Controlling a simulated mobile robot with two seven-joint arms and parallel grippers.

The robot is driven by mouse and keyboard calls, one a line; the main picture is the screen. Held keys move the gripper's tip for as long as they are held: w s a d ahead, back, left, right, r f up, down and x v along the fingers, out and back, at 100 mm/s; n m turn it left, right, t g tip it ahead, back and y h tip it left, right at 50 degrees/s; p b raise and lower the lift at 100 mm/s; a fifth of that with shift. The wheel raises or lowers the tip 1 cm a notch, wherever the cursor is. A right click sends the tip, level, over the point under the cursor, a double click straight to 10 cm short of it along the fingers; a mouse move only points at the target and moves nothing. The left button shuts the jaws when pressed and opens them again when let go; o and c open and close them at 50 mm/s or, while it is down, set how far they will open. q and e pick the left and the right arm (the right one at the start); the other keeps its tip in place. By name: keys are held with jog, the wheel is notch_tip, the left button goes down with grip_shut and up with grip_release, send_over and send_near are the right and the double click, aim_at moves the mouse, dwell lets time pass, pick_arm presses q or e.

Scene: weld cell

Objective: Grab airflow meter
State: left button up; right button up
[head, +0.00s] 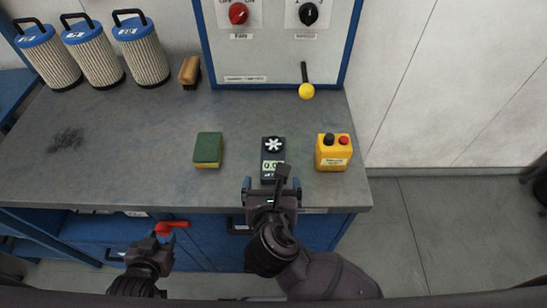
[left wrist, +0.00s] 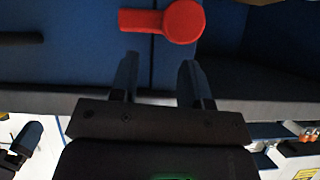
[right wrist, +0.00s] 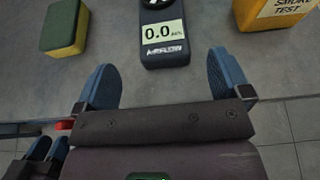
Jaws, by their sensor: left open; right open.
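The airflow meter (head: 273,155) is a dark handheld device with a white fan symbol and a small display. It lies on the grey bench near the front edge. In the right wrist view the meter (right wrist: 163,34) shows "0.0" and the word AIRFLOW. My right gripper (head: 271,186) is open just in front of the meter's near end; its fingers (right wrist: 163,80) are spread wider than the meter, with nothing between them. My left gripper (head: 150,245) is low in front of the bench, open and empty; its fingers (left wrist: 159,75) point at the blue cabinet front.
A green and yellow sponge (head: 208,149) lies left of the meter. A yellow smoke test box (head: 333,158) stands to its right. Filter cartridges (head: 143,58) and a brush (head: 189,72) are at the back left. A red handle (head: 171,227) sticks out near my left gripper.

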aim_at(273, 159)
jog(key=shift+d+x, duration=0.2)
jog(key=shift+x, duration=2.9)
jog(key=shift+f, duration=0.15)
jog(key=shift+c, duration=0.3)
jog(key=c, duration=1.1)
jog(key=shift+o, duration=0.2)
